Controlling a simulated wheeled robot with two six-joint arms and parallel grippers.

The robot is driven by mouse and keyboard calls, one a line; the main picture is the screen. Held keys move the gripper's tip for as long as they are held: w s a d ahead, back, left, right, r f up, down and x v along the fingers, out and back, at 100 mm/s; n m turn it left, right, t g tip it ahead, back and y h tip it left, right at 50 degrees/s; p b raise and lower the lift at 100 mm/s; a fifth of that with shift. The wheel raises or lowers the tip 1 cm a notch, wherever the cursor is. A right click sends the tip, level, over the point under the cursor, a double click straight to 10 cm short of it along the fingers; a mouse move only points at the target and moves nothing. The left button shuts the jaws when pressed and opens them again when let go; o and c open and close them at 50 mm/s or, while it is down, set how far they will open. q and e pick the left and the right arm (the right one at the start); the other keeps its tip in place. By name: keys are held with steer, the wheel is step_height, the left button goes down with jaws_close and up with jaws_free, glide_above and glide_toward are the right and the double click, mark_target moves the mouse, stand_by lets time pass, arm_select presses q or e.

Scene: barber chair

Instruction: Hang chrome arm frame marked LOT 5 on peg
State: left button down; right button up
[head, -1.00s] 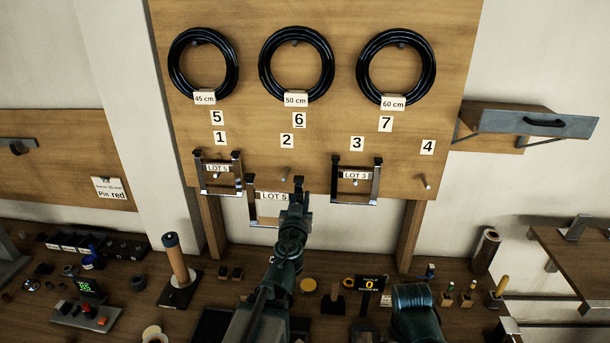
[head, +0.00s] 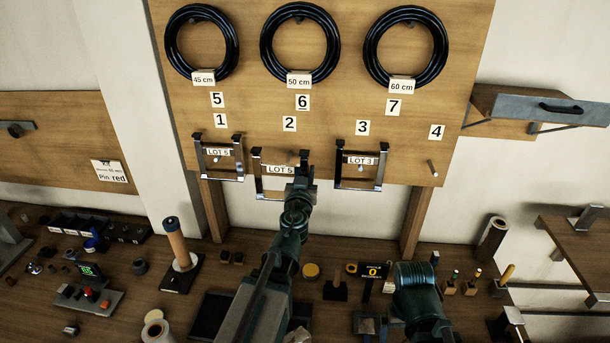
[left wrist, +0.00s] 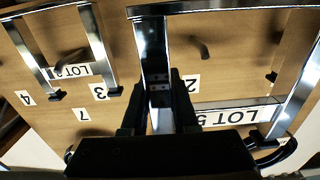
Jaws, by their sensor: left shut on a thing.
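My left gripper (head: 303,178) is shut on the right upright of a chrome arm frame (head: 259,178) with a LOT 5 label. The left wrist view shows the fingers (left wrist: 158,98) around that bar, and the held frame's cross bar (left wrist: 225,9). The held frame is in front of the board below number 2. A peg (head: 293,155) shows near its top edge; in the left wrist view the peg (left wrist: 200,48) appears inside the frame's outline. I cannot tell whether they touch. My right gripper is not in view; only that arm's link shows.
Another LOT 5 frame (head: 238,165) hangs under number 1. A LOT 3 frame (head: 378,172) hangs under number 3, close to the right. The peg under number 4 (head: 432,167) is bare. Black hose coils (head: 202,78) hang above. The bench below holds spools and tools.

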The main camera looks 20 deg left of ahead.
arm_select(q)
steer(key=f+b+x, duration=0.2)
steer(key=x, duration=0.8)
steer(key=shift+w, duration=0.25)
stand_by(1.2)
steer(key=shift+a, duration=0.1)
stand_by(0.6)
steer(key=c, duration=0.9)
jaws_free()
steer(key=o, duration=0.3)
steer(key=shift+a, duration=0.1)
